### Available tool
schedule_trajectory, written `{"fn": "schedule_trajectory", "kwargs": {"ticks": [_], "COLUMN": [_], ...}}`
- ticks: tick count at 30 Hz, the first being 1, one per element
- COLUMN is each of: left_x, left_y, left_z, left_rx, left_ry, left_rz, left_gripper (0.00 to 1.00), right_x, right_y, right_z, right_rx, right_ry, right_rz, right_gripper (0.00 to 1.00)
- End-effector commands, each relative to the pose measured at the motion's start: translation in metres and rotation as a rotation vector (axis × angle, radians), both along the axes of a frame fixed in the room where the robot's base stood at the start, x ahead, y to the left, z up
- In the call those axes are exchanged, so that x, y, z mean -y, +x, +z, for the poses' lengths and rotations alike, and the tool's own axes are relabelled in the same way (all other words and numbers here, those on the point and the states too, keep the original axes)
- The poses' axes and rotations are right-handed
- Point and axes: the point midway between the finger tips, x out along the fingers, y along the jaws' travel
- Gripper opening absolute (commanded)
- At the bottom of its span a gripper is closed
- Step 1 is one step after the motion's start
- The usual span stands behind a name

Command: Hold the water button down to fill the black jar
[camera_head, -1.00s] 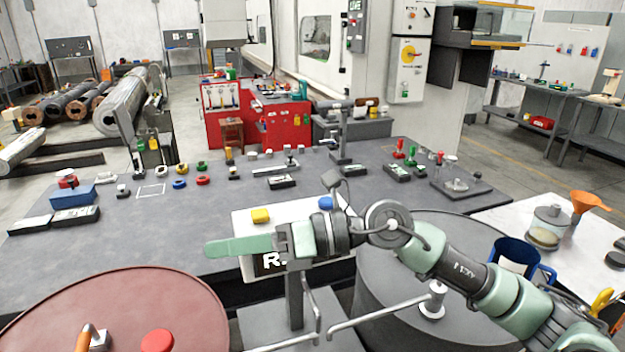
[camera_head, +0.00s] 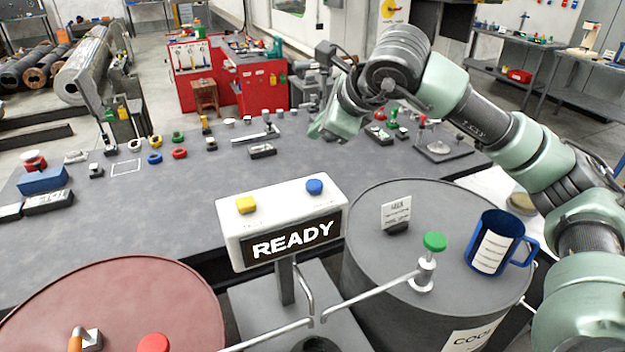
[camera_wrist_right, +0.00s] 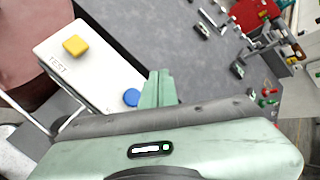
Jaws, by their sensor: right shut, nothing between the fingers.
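A white box (camera_head: 236,215) on a post carries a yellow button (camera_head: 246,205), a blue button (camera_head: 314,186) and a dark panel reading "READY". In the right wrist view, the yellow button (camera_wrist_right: 76,45) has "TEST" beside it, and the blue button (camera_wrist_right: 132,97) is left of the fingers. No water label is legible on either button. My right gripper (camera_head: 325,128) is shut and empty, raised beyond the box and touching neither button; its fingers (camera_wrist_right: 158,88) are together. No black jar can be made out for certain. My left gripper is out of view.
A dark barrel (camera_head: 375,290) at right carries a green knob (camera_head: 434,241), a small sign (camera_head: 396,213) and a blue mug (camera_head: 490,245). A red barrel (camera_head: 120,300) is at lower left. The dark bench (camera_head: 180,200) behind holds scattered small parts; its near middle is clear.

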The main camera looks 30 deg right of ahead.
Motion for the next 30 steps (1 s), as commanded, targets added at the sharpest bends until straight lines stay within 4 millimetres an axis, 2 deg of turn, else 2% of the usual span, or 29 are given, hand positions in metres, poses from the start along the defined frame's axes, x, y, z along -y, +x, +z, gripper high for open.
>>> {"fn": "schedule_trajectory", "kwargs": {"ticks": [8,14,25,27,30], "left_x": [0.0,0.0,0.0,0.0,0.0], "left_y": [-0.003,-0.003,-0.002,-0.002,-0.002], "left_z": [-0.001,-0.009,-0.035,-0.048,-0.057], "left_rx": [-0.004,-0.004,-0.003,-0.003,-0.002], "left_ry": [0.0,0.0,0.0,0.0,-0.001], "left_rz": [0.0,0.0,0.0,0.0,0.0], "left_gripper": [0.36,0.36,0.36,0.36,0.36], "right_x": [-0.001,-0.001,-0.001,-0.001,-0.001], "right_y": [0.0,0.0,-0.001,0.0,0.0], "right_z": [-0.002,-0.015,-0.066,-0.078,-0.086], "right_rx": [0.0,0.0,-0.003,-0.001,0.0], "right_ry": [0.002,0.003,0.003,0.004,0.004], "right_rz": [0.002,0.003,0.002,0.003,0.003], "right_gripper": [0.0,0.0,0.0,0.0,0.0]}}
